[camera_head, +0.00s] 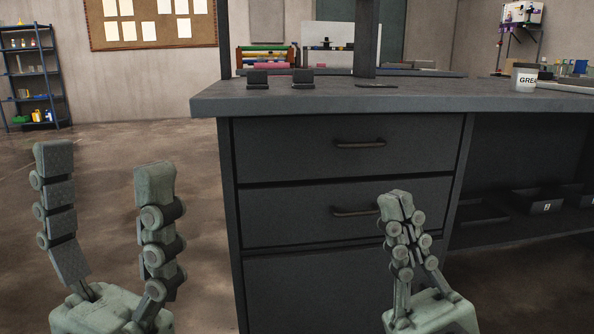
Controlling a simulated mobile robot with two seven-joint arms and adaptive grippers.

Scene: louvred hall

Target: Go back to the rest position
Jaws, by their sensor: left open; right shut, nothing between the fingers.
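My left gripper (105,172) is at the lower left, pointing up with its two fingers wide apart. Nothing is between them, and bare floor shows behind. My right gripper (396,205) is at the lower right, pointing up with its fingers closed together and nothing held. It stands in front of the drawers of a dark workbench (335,100), and its tip overlaps the right end of the middle drawer's handle in the picture. I cannot tell how far it is from the drawer front.
The bench has a top drawer (290,150) and a middle drawer (285,212), both shut. A blue shelf rack (33,75) stands far left. Floor at left is clear.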

